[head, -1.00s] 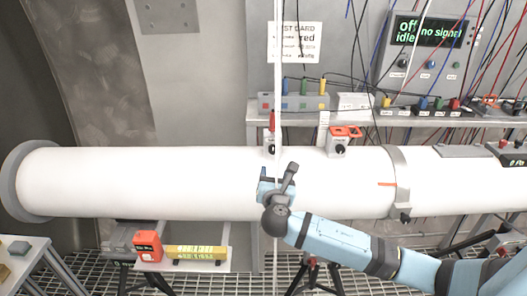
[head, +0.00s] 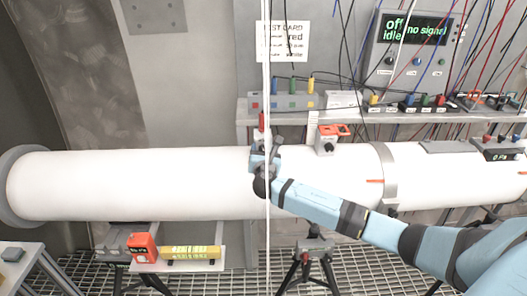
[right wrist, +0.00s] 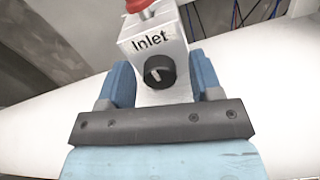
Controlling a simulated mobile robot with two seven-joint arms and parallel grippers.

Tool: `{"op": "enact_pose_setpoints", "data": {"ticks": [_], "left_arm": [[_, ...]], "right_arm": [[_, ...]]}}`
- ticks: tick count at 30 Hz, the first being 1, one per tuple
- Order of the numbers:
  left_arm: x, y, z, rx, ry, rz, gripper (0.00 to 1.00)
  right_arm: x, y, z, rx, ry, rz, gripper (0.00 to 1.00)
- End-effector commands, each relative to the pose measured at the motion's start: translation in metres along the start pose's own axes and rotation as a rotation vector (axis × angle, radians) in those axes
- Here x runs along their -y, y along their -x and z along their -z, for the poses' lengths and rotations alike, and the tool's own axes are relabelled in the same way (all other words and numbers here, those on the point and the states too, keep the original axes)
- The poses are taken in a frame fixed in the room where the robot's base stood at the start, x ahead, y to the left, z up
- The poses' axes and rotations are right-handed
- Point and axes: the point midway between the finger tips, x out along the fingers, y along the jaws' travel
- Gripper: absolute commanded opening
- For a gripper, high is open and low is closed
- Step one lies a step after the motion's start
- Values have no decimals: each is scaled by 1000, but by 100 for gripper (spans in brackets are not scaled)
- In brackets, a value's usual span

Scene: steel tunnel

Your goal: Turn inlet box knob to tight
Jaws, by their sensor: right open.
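The inlet box is a small grey block labelled "Inlet" (right wrist: 150,40) on the white pipe (head: 130,185), with a red part on top (head: 262,120). In the right wrist view its round black knob (right wrist: 159,71) faces me, with a pale mark line near its lower middle. My right gripper (head: 263,158) is at the box in the head view and mostly hides it there. Its blue fingers are open, one on each side of the box and knob in the wrist view; I cannot tell whether they touch it. My left gripper is out of view.
Another box with an orange handle and dark knob (head: 327,142) sits to the right on the pipe. A thin white vertical line (head: 267,240) passes in front of the pipe by my gripper. Behind is a shelf (head: 375,118) with coloured connectors and hanging cables.

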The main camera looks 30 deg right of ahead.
Motion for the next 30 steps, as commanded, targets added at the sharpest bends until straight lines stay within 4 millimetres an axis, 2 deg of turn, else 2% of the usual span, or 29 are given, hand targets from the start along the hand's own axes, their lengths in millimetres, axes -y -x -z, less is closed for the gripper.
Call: {"op": "enact_pose_setpoints", "data": {"ticks": [1, 2, 6, 8, 20, 25, 30], "left_arm": [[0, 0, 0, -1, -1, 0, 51], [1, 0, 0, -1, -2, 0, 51], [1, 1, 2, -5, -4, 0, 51], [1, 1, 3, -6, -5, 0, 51], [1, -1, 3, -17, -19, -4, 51], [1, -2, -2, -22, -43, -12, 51], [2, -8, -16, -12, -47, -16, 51]], "right_arm": [[0, 0, 0, 0, 0, 0, 59], [0, 0, 0, 0, 0, 0, 54], [0, 0, 0, 0, 0, 0, 22], [0, 0, 0, 0, 0, 0, 9], [0, 0, 1, 0, -65, 0, 10], [0, 1, 3, -1, -171, 0, 10], [1, 1, 4, 0, -320, 0, 10]]}}
